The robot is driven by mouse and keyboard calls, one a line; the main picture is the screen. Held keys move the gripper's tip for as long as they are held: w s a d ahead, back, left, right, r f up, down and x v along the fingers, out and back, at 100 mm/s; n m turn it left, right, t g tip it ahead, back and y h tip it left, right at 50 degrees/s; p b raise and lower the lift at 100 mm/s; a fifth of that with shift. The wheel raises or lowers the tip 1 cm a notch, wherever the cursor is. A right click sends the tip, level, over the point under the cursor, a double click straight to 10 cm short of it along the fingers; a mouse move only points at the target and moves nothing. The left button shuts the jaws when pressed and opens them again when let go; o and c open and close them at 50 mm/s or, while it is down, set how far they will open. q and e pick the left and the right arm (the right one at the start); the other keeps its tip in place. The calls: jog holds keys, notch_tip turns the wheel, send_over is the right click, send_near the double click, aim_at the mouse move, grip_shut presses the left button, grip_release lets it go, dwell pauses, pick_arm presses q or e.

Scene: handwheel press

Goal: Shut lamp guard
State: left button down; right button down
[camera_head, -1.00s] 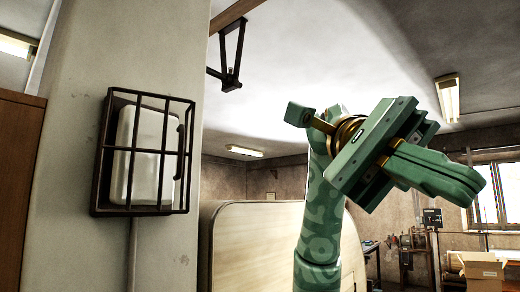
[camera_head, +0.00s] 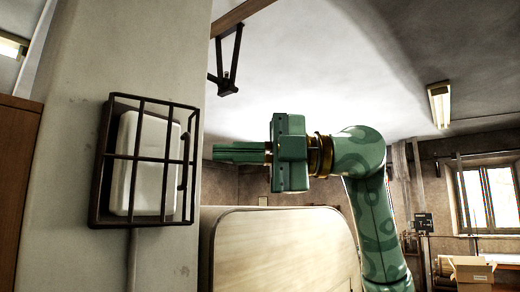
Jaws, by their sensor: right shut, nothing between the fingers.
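The lamp guard (camera_head: 136,157) is a dark barred cage on the pale pillar at the left of the view. It stands in front of a white box-shaped lamp (camera_head: 152,185). A short dark upright handle (camera_head: 183,161) shows near its right side. I cannot tell for sure whether a gap is left between the guard and its frame. My right gripper (camera_head: 217,152) is green, shut and empty. Its fingers point left at the guard's right side, about mid-height, and look apart from it. My left gripper is out of view.
The pale pillar (camera_head: 75,190) carries the guard. A dark bracket (camera_head: 228,80) hangs from a beam above. A pale wooden panel with a rounded corner (camera_head: 280,245) stands below my right gripper. A cardboard box (camera_head: 473,272) is far right.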

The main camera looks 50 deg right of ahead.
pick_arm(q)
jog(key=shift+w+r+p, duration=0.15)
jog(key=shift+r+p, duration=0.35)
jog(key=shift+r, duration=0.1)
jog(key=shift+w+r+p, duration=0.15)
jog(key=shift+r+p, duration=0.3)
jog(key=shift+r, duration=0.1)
pick_arm(e)
jog(key=w+a, duration=0.1)
jog(key=w, duration=0.5)
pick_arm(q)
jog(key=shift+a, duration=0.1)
pick_arm(e)
jog(key=shift+a, duration=0.1)
